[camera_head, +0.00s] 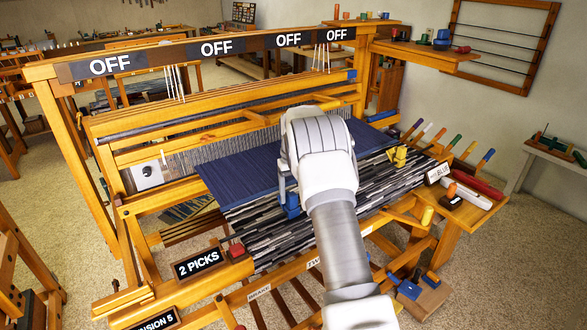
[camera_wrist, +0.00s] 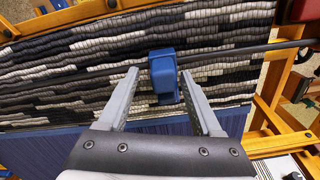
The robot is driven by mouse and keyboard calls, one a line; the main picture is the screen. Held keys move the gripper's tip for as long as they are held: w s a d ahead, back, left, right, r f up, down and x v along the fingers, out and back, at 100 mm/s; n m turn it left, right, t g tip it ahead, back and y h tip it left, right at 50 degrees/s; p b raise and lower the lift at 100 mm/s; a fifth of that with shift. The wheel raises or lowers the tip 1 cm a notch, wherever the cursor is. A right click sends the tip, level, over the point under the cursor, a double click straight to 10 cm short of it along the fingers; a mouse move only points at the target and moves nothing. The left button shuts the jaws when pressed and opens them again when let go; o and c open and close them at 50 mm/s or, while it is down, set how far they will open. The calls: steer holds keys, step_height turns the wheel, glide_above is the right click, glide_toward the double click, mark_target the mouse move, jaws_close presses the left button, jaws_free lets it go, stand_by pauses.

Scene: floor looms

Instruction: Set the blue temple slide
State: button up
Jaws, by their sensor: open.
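The blue temple slide (camera_wrist: 164,74) is a small blue block on a dark rod (camera_wrist: 238,52) that runs across the grey, black and white striped cloth (camera_wrist: 60,65). In the head view the blue slide (camera_head: 292,206) shows partly, beside my gripper. My gripper (camera_wrist: 160,78) is open, pointing at the cloth, with one finger on each side of the slide in the wrist view. The right finger is close to the slide; I cannot tell whether it touches. In the head view my wrist hides part of the cloth, and the gripper (camera_head: 284,190) is partly hidden.
The wooden loom frame (camera_head: 105,175) surrounds the cloth, with blue warp (camera_head: 240,172) behind it. A yellow piece (camera_head: 400,156) sits at the cloth's right. A side shelf (camera_head: 470,212) holds coloured handles and a red bar. A "2 PICKS" sign (camera_head: 198,263) stands at the front left.

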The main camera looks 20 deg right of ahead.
step_height(320, 180, up, 16)
steer(key=p, duration=0.1)
stand_by(0.5)
